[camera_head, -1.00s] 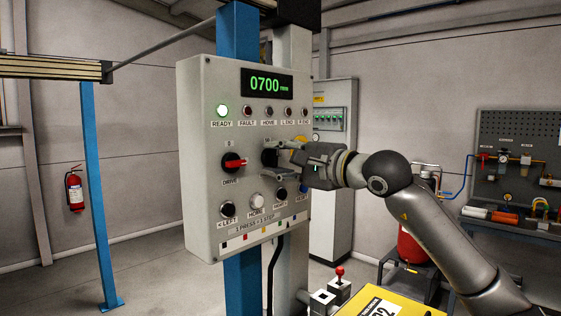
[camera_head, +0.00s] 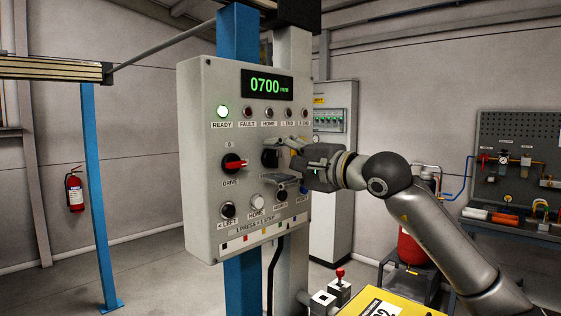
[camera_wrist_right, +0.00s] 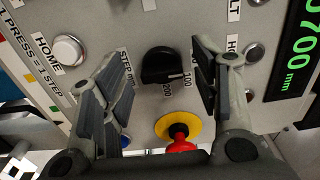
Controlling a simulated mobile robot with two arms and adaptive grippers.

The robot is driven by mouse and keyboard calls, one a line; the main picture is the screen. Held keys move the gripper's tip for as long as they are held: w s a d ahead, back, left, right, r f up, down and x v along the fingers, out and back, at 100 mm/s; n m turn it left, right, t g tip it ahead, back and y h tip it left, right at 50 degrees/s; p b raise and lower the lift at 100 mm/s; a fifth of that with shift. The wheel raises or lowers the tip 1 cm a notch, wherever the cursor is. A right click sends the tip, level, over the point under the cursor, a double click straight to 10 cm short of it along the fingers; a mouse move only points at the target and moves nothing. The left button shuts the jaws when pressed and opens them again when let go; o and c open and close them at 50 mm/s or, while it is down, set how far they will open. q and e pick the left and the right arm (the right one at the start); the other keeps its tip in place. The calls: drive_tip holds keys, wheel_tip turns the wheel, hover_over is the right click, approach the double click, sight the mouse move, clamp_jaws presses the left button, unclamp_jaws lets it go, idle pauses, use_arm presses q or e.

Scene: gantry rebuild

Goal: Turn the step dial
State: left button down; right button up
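The step dial (camera_head: 269,158) is a black knob on the grey control panel (camera_head: 205,90), right of the red drive switch. In the right wrist view the dial (camera_wrist_right: 162,65) lies between the fingertips, with its pale mark toward the 100 label. My right gripper (camera_head: 286,162) faces the panel at the dial, coming from the right. In the wrist view the right gripper (camera_wrist_right: 155,80) is open, one finger on each side of the knob, with gaps between. My left gripper is not in view.
The red drive switch (camera_head: 233,163) and white home button (camera_head: 257,201) are close to the dial. A red-and-yellow stop button (camera_wrist_right: 178,128) is below the dial in the wrist view.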

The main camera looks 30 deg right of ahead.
drive_tip(key=v, duration=1.2)
idle(0.3)
drive_tip(key=shift+r, duration=0.1)
idle(0.5)
